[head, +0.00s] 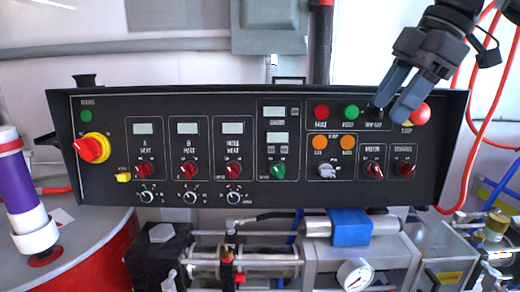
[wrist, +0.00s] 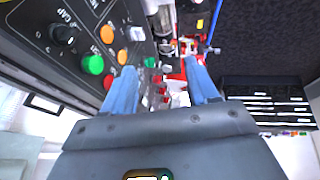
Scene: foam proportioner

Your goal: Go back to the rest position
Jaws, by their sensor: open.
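My gripper (head: 392,97) is at the upper right in the head view, in front of the right end of the black control panel (head: 210,105). Its two fingers are apart with nothing between them. In the wrist view my gripper (wrist: 165,92) points along the panel face, with the panel (wrist: 35,45) at the left. The red stop button (head: 418,113) is partly hidden behind the fingers in the head view. A green button (head: 352,112) and a red button (head: 322,112) lie just left of the fingers. I cannot tell whether a finger touches the panel.
A yellow and red rotary switch (head: 92,148) is at the panel's left end. Red hoses (head: 477,130) hang at the right. Below the panel are a blue-banded pump (head: 350,228) and a pressure gauge (head: 355,274). A purple and white cylinder (head: 20,190) stands at the left.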

